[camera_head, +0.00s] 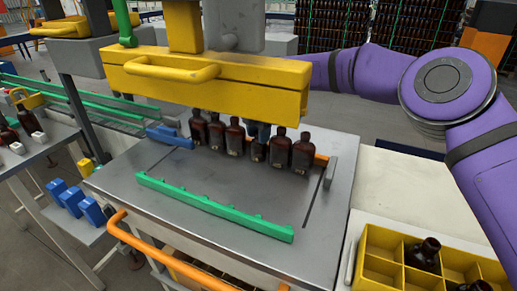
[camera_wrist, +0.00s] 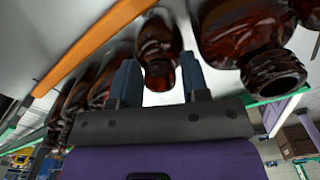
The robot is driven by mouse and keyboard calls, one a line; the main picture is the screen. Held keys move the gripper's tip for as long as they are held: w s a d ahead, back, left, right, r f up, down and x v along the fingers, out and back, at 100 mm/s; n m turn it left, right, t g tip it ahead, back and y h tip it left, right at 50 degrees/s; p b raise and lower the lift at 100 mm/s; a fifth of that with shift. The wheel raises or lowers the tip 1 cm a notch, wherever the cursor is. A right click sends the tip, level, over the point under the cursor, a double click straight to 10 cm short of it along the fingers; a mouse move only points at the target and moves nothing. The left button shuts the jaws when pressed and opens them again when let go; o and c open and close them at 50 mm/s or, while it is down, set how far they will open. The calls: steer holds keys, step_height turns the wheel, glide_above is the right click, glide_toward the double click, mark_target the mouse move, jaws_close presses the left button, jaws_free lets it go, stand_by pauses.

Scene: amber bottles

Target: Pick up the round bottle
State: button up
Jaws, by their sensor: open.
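Several amber bottles stand in a row on a steel table (camera_head: 170,187) in the head view. One bottle (camera_head: 258,150) near the row's middle looks shorter than its neighbours, with my gripper (camera_head: 258,130) right behind and above it, partly hidden by the yellow beam. In the wrist view, my gripper (camera_wrist: 159,62) is open, its two blue-grey fingers on either side of a rounded amber bottle (camera_wrist: 157,45). Whether the fingers touch it cannot be told. A larger bottle (camera_wrist: 240,30) is close on the right, and other bottles (camera_wrist: 100,88) are close on the left.
A yellow beam (camera_head: 205,85) with a handle hangs over the row. A green rail (camera_head: 210,207) lies in front of the bottles, with bare table between. A yellow divided crate (camera_head: 378,268) holding bottles stands at lower right. An orange rail (camera_wrist: 95,45) runs past the bottles.

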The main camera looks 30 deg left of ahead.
steer(key=shift+c, duration=0.4)
jaws_close()
step_height(320, 180, up, 10)
steer(key=shift+r, duration=0.1)
